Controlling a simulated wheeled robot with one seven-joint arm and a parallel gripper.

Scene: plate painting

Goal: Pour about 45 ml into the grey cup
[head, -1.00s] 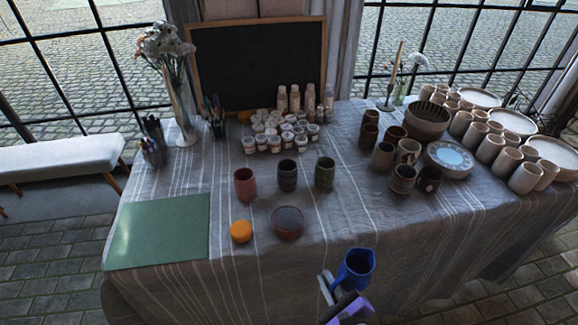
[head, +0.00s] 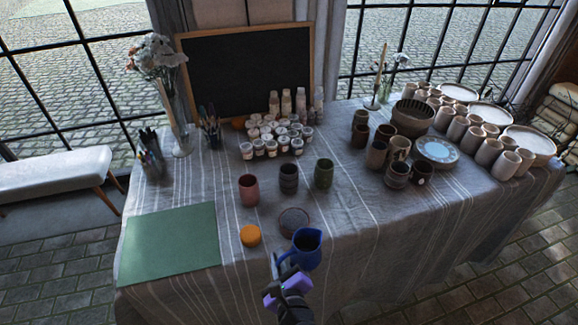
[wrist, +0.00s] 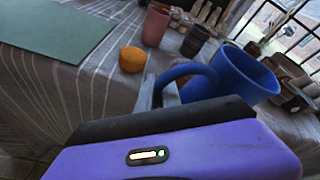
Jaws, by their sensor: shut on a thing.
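The grey cup (head: 289,178) stands upright on the table between a pink cup (head: 249,190) and a green cup (head: 324,173). In the wrist view the grey cup (wrist: 195,41) shows behind the blue jug. My gripper (head: 283,266) is shut on the handle of the blue jug (head: 306,250), which also fills the right of the wrist view (wrist: 240,75). The jug is roughly upright near the table's front edge, to the front and slightly right of the grey cup. The contents of the jug and cup cannot be made out.
A small round dish (head: 293,221) lies between jug and cups, with an orange round thing (head: 250,235) to its left. A green mat (head: 170,243) lies at front left. Small paint pots (head: 271,147) stand behind the cups.

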